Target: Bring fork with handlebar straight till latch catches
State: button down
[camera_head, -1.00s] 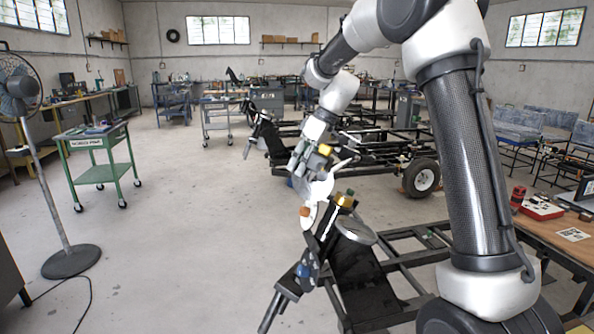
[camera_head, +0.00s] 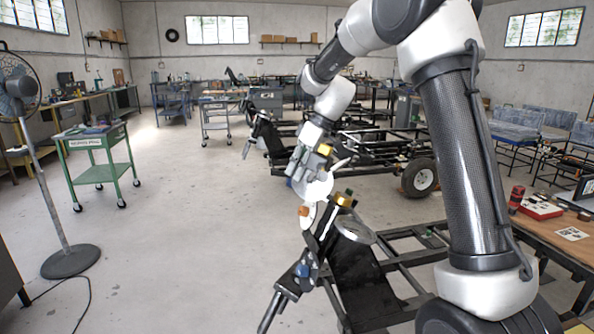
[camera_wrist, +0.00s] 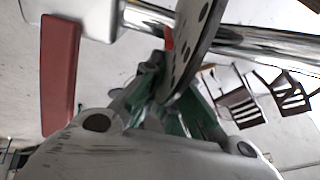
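A dark folding fork assembly (camera_head: 318,246) stands at the lower middle of the head view, tilted, with a blue joint (camera_head: 303,270) and a leg running down left. A gold ring (camera_head: 343,201) and a dark cap are at its top. My gripper (camera_head: 308,205) is at the upper part of this assembly, close beside a white disc and an orange-tipped piece. The wrist view shows a chrome tube (camera_wrist: 262,42), a perforated metal disc (camera_wrist: 192,45), a red part (camera_wrist: 58,75) and green parts close ahead. My fingertips, their contact and the latch cannot be made out.
A black frame (camera_head: 405,255) with a dark panel lies right of the fork. A wheeled chassis (camera_head: 375,150) stands behind. A wooden bench (camera_head: 560,235) is at right. A green cart (camera_head: 98,170) and a fan (camera_head: 70,262) stand left, with open floor between.

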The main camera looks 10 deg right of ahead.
jog(key=shift+s+n, duration=0.3)
jog(key=shift+s, duration=0.2)
jog(key=s+d+n, duration=0.1)
jog(key=s+n, duration=0.6)
jog(key=s, duration=0.2)
jog(key=shift+s+d+f+g, duration=0.2)
jog(key=shift+s+f+g, duration=0.1)
jog(key=shift+s, duration=0.05)
jog(key=c, duration=1.7)
grip_release()
jog(key=shift+s, duration=0.1)
jog(key=v, duration=1.2)
jog(key=shift+d, duration=0.1)
